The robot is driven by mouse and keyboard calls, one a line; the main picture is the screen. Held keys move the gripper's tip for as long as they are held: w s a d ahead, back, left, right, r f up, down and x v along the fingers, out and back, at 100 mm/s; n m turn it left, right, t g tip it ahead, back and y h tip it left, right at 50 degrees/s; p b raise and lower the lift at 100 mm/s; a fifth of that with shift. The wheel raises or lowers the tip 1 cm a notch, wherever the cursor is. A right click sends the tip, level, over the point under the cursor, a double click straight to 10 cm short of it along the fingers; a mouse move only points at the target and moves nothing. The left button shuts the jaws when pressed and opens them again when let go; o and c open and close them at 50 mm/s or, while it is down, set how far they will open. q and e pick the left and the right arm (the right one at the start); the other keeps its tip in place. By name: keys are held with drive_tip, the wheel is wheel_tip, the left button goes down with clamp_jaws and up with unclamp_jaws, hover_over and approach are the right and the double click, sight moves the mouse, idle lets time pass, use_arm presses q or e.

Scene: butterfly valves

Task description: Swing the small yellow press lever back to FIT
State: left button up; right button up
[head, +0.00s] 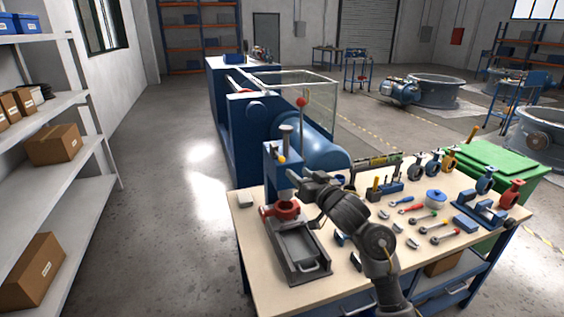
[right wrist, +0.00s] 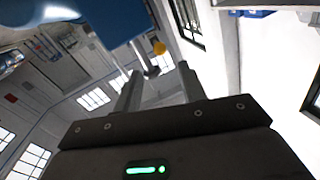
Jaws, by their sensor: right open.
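The blue press (head: 270,165) stands at the left end of the workbench, with a red valve body (head: 283,211) under its ram. The small yellow lever knob (head: 281,159) shows on the press's upper part. In the right wrist view the yellow knob (right wrist: 159,48) and its grey stem lie just beyond the fingertips, near the gap between them. My right gripper (head: 291,173) is at the press, close below and right of the knob. In the wrist view the gripper (right wrist: 157,70) is open, its fingers apart with nothing held. I cannot read a FIT mark. My left gripper is out of view.
A grey tray (head: 297,251) lies in front of the press. Hand tools, a blue pot (head: 436,198) and several small valves cover the right of the bench (head: 248,228). A blue machine with a glass guard (head: 305,95) stands behind. Shelves (head: 75,165) line the left.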

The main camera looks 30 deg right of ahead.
sight(282, 160)
drive_tip(key=w, duration=0.3)
drive_tip(key=w+p, duration=0.1)
drive_tip(key=w, duration=0.6)
drive_tip(key=shift+w+a+p, duration=0.35)
drive_tip(key=shift+w+p, duration=0.05)
clamp_jaws()
